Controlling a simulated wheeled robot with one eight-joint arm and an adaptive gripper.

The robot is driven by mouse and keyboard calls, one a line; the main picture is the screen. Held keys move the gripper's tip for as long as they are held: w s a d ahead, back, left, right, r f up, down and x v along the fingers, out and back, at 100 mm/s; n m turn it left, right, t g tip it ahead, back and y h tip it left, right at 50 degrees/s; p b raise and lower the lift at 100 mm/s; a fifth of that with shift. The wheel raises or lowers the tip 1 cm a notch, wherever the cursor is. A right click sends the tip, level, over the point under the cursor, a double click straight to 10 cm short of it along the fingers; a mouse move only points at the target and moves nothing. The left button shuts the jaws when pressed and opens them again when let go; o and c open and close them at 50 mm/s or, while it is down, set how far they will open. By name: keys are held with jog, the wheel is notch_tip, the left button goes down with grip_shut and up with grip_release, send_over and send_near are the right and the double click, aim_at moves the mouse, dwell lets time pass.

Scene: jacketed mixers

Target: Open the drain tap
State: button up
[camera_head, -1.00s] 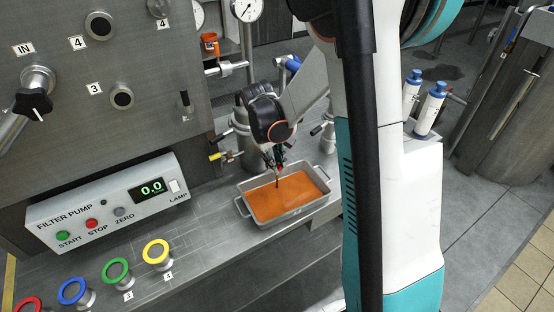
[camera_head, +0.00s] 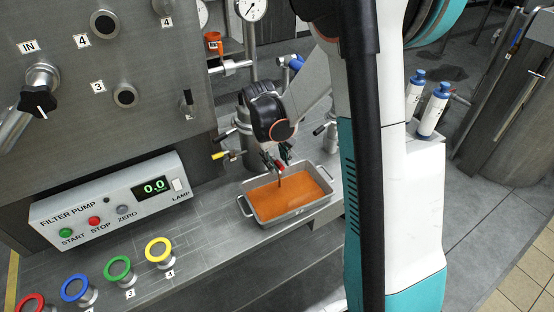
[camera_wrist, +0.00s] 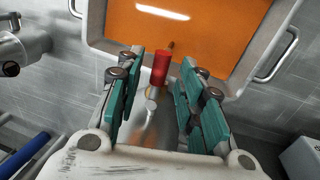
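The drain tap shows in the wrist view as a red handle (camera_wrist: 160,68) on a pale metal stem, above the near edge of a tray. My gripper (camera_wrist: 161,76) is open, with green-padded fingers on either side of the red handle and gaps showing on both sides. In the head view my gripper (camera_head: 275,160) is low over the tray's back edge and hides most of the tap. A thin dark line runs from there down to the orange liquid; I cannot tell whether it is spout or flow.
The grey tray (camera_head: 293,217) of orange liquid stands on the metal bench. A yellow-handled valve (camera_head: 220,156) is left of my gripper. The filter pump box (camera_head: 110,200) and coloured ring knobs are further left. White bottles (camera_head: 432,108) stand at the right.

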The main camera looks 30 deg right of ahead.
notch_tip(320, 180, up, 12)
jog(key=a, duration=0.2)
jog(key=shift+a, duration=0.2)
jog(key=shift+f, duration=0.1)
dwell(0.3)
jog(key=s+a+r+t, duration=0.2)
jog(key=s+a, duration=0.1)
jog(key=s, duration=0.3)
jog(key=s+a+r+t+y, duration=0.1)
jog(key=s+a+r+t, duration=0.1)
jog(key=s, duration=0.5)
jog(key=s+a+r+t+y, duration=0.1)
jog(key=s+a+r+t, duration=0.1)
jog(key=s+a, duration=0.3)
jog(key=shift+s+t, duration=0.6)
jog(key=shift+s, duration=0.15)
